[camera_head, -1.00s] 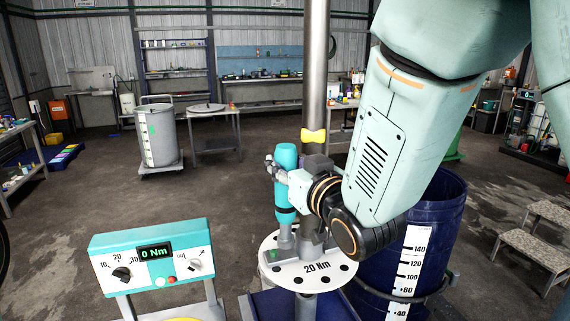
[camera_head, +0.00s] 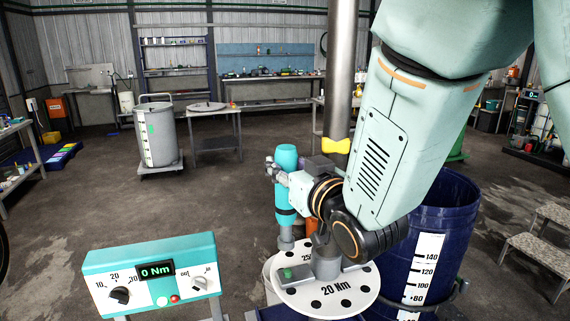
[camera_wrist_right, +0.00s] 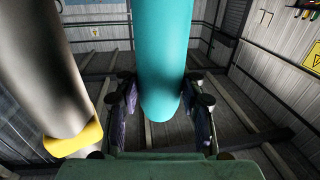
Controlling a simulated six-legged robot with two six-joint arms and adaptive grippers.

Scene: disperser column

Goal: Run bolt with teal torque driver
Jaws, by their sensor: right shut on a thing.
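The teal torque driver (camera_head: 287,213) stands upright in my right gripper (camera_head: 280,175), which is shut around its body. In the right wrist view the driver (camera_wrist_right: 163,60) runs between the two fingers (camera_wrist_right: 158,112). Its grey lower end is at the back left edge of the white round plate (camera_head: 337,303), near a partly hidden 25 mark; I cannot tell if it touches. The plate is marked 20 Nm and has dark holes around its rim. A small green piece (camera_head: 289,273) sits on a grey bar there; I cannot make out the bolt. My left gripper is not in view.
A steel column (camera_head: 341,75) with a yellow collar (camera_head: 336,146) stands close behind my wrist. A blue drum (camera_head: 440,235) with a scale is at the right. A torque display box (camera_head: 150,272) reading 0 Nm is at the front left. Open floor lies behind the box.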

